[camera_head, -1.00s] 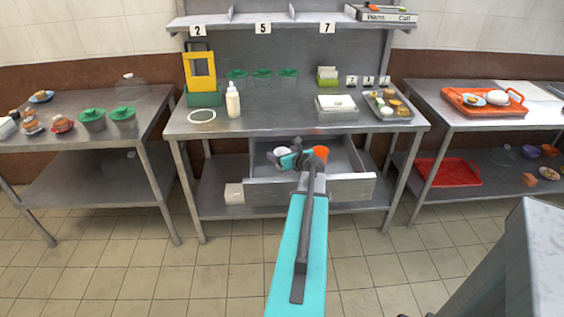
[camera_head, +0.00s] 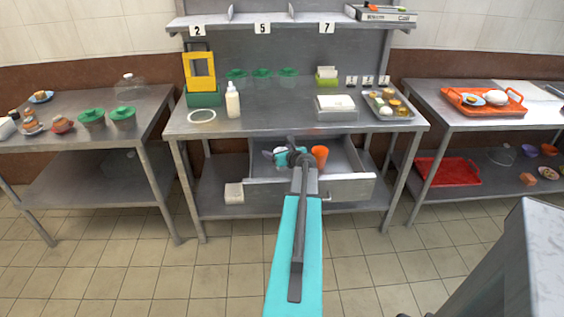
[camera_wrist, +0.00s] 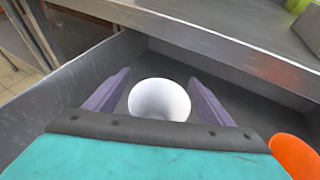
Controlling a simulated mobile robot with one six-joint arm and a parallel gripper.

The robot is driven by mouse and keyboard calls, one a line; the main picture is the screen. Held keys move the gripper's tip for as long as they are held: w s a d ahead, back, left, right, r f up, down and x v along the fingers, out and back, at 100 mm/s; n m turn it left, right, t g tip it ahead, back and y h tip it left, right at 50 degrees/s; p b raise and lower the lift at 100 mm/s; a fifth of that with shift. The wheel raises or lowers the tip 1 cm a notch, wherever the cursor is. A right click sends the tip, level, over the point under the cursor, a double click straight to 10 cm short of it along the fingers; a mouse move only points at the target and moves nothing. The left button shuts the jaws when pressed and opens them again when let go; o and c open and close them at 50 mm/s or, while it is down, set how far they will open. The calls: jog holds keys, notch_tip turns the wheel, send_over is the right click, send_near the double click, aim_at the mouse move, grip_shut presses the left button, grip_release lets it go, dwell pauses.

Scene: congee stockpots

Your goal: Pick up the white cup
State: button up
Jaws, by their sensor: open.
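The white cup (camera_wrist: 159,99) stands in the open grey drawer (camera_wrist: 95,68) under the middle table. In the wrist view it lies between the two purple fingers of my gripper (camera_wrist: 160,95), which are open with a gap on each side of the cup. In the head view only a bit of the white cup (camera_head: 279,151) shows, as my gripper (camera_head: 284,155) covers most of it. An orange cup (camera_head: 320,155) stands to the right in the same drawer; its edge also shows in the wrist view (camera_wrist: 294,156).
The drawer front (camera_head: 345,187) and the tabletop (camera_head: 270,121) edge border the space around my gripper. A squeeze bottle (camera_head: 233,101) and a tray of small items (camera_head: 388,104) stand on the table above. The drawer's right part looks empty.

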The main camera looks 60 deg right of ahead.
jog(key=c, duration=1.1)
jog(key=shift+r, duration=0.1)
notch_tip(320, 180, up, 18)
jog(key=shift+f+p, duration=0.1)
jog(key=shift+p, duration=0.25)
dwell(0.5)
